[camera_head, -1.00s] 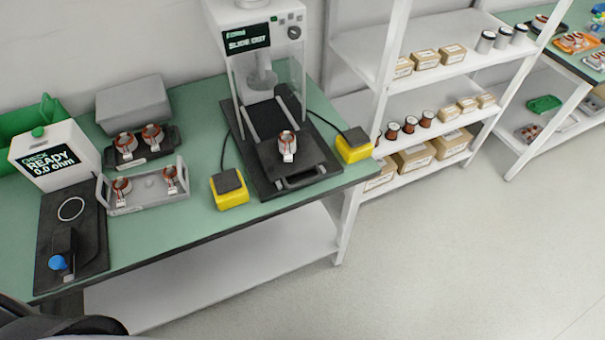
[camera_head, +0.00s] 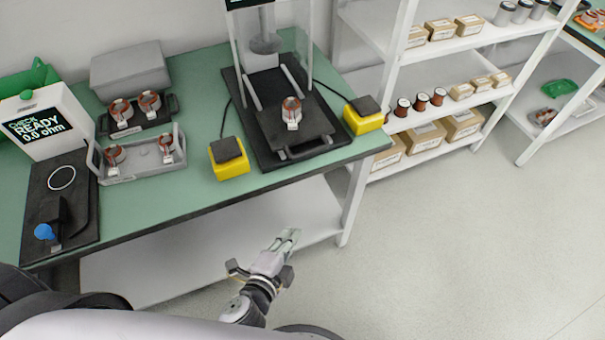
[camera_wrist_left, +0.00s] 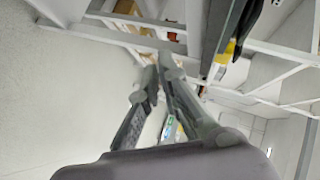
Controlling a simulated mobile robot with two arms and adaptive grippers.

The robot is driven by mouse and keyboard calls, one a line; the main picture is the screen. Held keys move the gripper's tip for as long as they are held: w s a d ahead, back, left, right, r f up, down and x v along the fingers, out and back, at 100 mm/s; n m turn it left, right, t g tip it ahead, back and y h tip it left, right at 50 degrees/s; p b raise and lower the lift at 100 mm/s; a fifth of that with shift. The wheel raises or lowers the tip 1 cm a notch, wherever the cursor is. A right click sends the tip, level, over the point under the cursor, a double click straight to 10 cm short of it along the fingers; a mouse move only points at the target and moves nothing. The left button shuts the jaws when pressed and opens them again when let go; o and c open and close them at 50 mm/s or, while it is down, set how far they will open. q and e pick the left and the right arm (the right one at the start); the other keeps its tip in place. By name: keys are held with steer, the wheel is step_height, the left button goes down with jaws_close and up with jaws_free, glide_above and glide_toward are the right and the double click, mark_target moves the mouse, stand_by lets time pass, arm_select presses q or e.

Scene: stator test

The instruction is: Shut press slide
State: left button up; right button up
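The press (camera_head: 268,22) stands at the back of the green bench, its top cut off. Its black slide (camera_head: 315,122) is out toward the bench's front edge, with a front handle (camera_head: 308,148). A stator with copper windings (camera_head: 291,112) sits on the slide. My left gripper (camera_head: 289,236) is in front of the bench, below the top's edge and well apart from the slide handle. In the left wrist view its two fingers (camera_wrist_left: 158,67) come together at the tips with nothing seen between them. My right gripper is not in view.
Yellow button boxes (camera_head: 230,160) and (camera_head: 363,116) flank the slide. A grey tray (camera_head: 140,172) with stators and a tester reading READY (camera_head: 45,125) stand at the left. A white shelf rack (camera_head: 375,55) is at the right. The floor in front is free.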

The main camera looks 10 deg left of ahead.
arm_select(q)
steer(key=r+t, duration=0.1)
steer(key=r, duration=0.2)
steer(key=r+m, duration=0.1)
steer(key=r, duration=0.3)
steer(key=w+r+t, duration=0.1)
steer(key=r, duration=0.3)
steer(key=shift+d+r+m+t+b, duration=0.1)
steer(key=shift+d+m+t+b, duration=0.2)
steer(key=shift+m+b, duration=0.1)
jaws_close()
steer(key=p, duration=0.4)
glide_toward(311, 154)
steer(key=w+d, duration=0.1)
steer(key=d, duration=0.2)
steer(key=w+a, duration=0.2)
steer(key=w, duration=0.1)
steer(key=shift+f, duration=0.3)
steer(key=shift+w+a+f, duration=0.15)
steer(key=shift+w+a, duration=0.05)
